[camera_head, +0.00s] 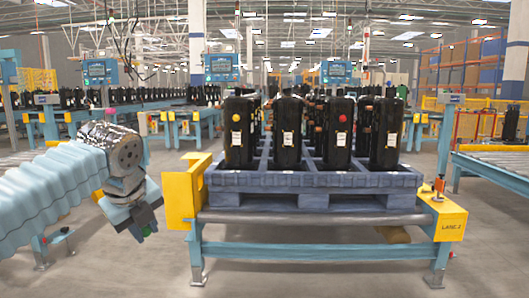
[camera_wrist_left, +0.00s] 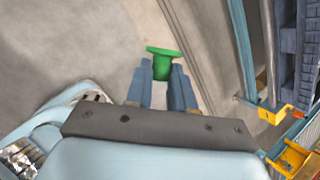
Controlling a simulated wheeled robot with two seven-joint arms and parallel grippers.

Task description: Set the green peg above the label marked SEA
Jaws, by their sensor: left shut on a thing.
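The green peg (camera_wrist_left: 163,68) is held between the fingers of my left gripper (camera_wrist_left: 161,84), its wider flanged end showing past the fingertips in the left wrist view. In the head view, my left gripper (camera_head: 143,222) hangs low over the floor, left of the pallet stand, and a small green bit of the peg (camera_head: 146,231) shows at its tips. Black compressors with white labels stand on the blue pallet (camera_head: 300,180). The lettering is too small to read, so I cannot tell which label says SEA. A yellow peg (camera_head: 236,117) and a red peg (camera_head: 342,118) sit on two front compressors.
The pallet rests on a light-blue roller stand with a yellow left end block (camera_head: 180,200) close to my left gripper and a yellow right end block (camera_head: 447,218). Another conveyor (camera_head: 495,170) stands at the right. The floor before the stand is clear.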

